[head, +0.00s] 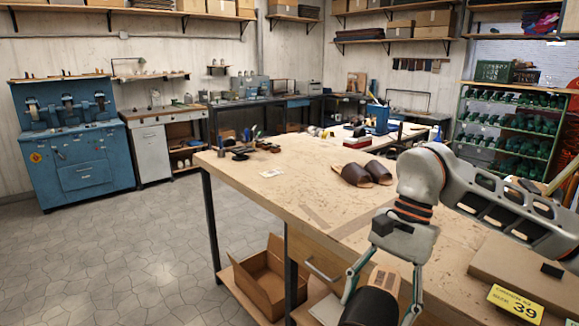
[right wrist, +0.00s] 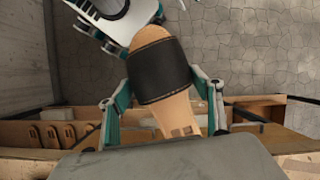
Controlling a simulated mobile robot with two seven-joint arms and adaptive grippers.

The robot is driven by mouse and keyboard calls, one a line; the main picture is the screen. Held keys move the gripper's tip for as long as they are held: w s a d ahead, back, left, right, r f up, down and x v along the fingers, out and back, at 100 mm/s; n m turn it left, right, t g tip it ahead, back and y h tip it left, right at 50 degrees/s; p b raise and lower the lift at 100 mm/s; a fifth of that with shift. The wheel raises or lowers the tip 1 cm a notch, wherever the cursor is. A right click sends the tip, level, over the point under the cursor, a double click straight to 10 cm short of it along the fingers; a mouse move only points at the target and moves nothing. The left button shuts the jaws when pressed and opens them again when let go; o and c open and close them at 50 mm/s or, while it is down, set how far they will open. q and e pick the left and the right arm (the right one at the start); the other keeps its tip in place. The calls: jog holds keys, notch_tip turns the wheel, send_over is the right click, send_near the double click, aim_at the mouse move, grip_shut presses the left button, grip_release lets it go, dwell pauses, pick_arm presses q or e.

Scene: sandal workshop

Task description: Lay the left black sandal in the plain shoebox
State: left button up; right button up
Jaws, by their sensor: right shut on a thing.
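The black sandal (head: 370,308) is in my right gripper (head: 383,290), low in the head view, in front of the workbench. In the right wrist view the sandal shows its wide black strap (right wrist: 160,70) and tan sole (right wrist: 172,112), with the teal fingers of my right gripper (right wrist: 165,110) closed on either side. The sandal is partly cut off by the head view's bottom edge. A cardboard box (head: 525,275) with a yellow size 39 label lies on the bench at right. I cannot tell which box is the plain shoebox.
The wooden workbench (head: 300,190) bears a pair of brown sandals (head: 362,173), with tools farther back. An open cardboard box (head: 262,280) sits on the low shelf beneath. A green rack of shoes (head: 510,125) stands at back right. Floor at left (head: 110,250) is clear.

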jog(key=s+d+f+n+g+h, duration=0.2)
jog(key=d+f+n+h, duration=0.1)
jog(key=f+n, duration=0.6)
jog(key=w+d+m, duration=0.1)
jog(key=d, duration=0.5)
jog(key=shift+d, duration=0.15)
